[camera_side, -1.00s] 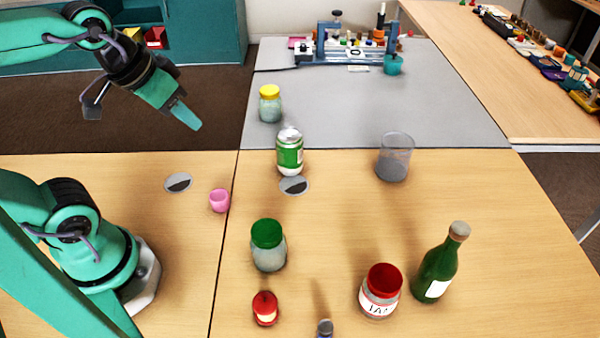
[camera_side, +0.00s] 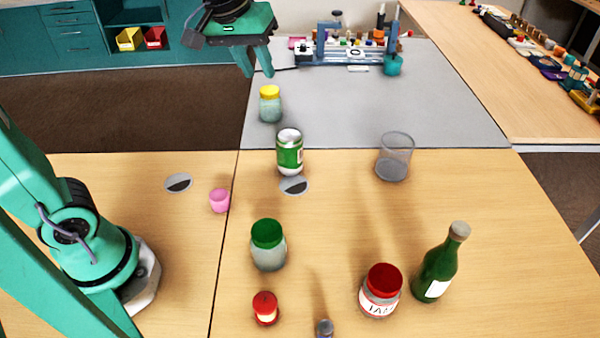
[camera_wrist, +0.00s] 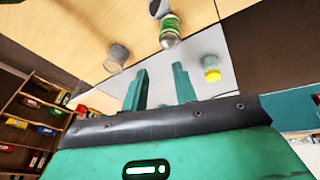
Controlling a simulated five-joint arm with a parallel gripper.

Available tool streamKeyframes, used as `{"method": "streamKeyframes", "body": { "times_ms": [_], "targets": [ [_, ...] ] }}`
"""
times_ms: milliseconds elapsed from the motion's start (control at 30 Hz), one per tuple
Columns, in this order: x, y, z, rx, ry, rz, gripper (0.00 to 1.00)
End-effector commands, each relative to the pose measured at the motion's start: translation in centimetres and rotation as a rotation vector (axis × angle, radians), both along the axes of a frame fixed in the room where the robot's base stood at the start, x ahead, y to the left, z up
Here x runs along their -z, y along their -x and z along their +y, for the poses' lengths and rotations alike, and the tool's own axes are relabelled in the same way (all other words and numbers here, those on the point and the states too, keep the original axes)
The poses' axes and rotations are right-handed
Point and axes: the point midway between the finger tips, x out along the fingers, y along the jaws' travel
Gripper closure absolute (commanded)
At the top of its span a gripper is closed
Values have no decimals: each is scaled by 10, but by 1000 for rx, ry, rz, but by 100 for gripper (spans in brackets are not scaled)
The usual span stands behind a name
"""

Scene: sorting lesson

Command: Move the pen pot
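The pen pot (camera_side: 394,157) is a grey, see-through, empty-looking cup. It stands upright on the wooden table, right of centre in the side view, near the grey mat's edge. It also shows in the wrist view (camera_wrist: 116,57), up and left of the fingers. My gripper (camera_side: 258,72) is raised at the upper middle of the side view, apart from the pot and to its left. In the wrist view its two green fingers (camera_wrist: 160,86) are spread with nothing between them, so it is open and empty.
A green-labelled can (camera_side: 289,152) and a yellow-lidded jar (camera_side: 270,104) stand left of the pot. A green-lidded jar (camera_side: 268,245), red-lidded jam jar (camera_side: 381,292), green bottle (camera_side: 440,265) and pink cup (camera_side: 219,200) stand nearer. The grey mat (camera_side: 440,105) is bare behind the pot.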

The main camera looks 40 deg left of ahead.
Motion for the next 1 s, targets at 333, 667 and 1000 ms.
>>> {"method": "streamKeyframes", "body": {
  "times_ms": [333,667,1000],
  "targets": [
    [5,-57,-22,-139,47,67,72],
    [21,-107,-45,-277,81,125,72],
    [50,-154,-73,-421,105,183,72]
  ]
}}
